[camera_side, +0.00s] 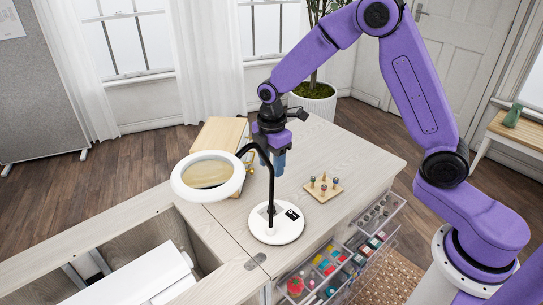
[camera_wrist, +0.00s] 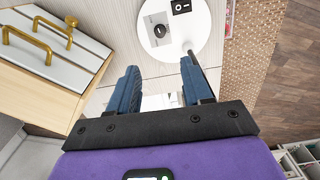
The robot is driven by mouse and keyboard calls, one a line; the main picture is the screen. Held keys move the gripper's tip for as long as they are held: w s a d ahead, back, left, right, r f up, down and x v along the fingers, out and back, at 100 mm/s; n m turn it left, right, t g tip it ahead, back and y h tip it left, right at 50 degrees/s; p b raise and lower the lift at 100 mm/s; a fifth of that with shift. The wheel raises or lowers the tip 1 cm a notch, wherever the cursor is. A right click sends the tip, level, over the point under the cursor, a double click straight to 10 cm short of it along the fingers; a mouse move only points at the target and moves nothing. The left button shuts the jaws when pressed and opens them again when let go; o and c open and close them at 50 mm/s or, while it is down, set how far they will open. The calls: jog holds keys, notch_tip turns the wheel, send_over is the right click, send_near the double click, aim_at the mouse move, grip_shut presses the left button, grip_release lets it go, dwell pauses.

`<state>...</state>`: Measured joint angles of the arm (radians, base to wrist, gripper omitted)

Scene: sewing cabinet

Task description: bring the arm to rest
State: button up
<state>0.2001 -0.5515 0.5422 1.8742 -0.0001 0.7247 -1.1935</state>
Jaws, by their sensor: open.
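My gripper (camera_side: 279,165) points down over the cabinet top, behind the lamp's black stem in the side view. In the wrist view its two blue fingers stand apart with nothing gripped between them, so my gripper (camera_wrist: 161,82) is open and empty. The fingertips look to be above the tabletop; the exact height is hard to tell. The arm reaches in from the right in a high bent arch. The lamp's stem partly hides the gripper in the side view.
A magnifier lamp (camera_side: 283,229) stands close to my gripper; its base (camera_wrist: 159,45) shows in the wrist view. A wooden box (camera_wrist: 35,85) with gold handles is nearby. A small spool board (camera_side: 335,192) lies to the right. Open drawers (camera_side: 322,274) jut out in front.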

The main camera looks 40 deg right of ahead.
jog(key=shift+r, duration=0.9)
jog(key=s+a+r+m, duration=0.1)
jog(key=s+r, duration=0.2)
jog(key=s, duration=0.4)
jog(key=s+a+r+m, duration=0.1)
jog(key=s+r, duration=0.2)
jog(key=s, duration=0.4)
jog(key=s+d+r+m, duration=0.1)
jog(key=s+d, duration=0.2)
jog(key=s, duration=0.6)
jog(key=s+d+r+m, duration=0.1)
jog(key=s+d+m, duration=0.1)
jog(key=s, duration=0.6)
jog(key=shift+s+d, duration=0.35)
jog(key=shift+d, duration=0.55)
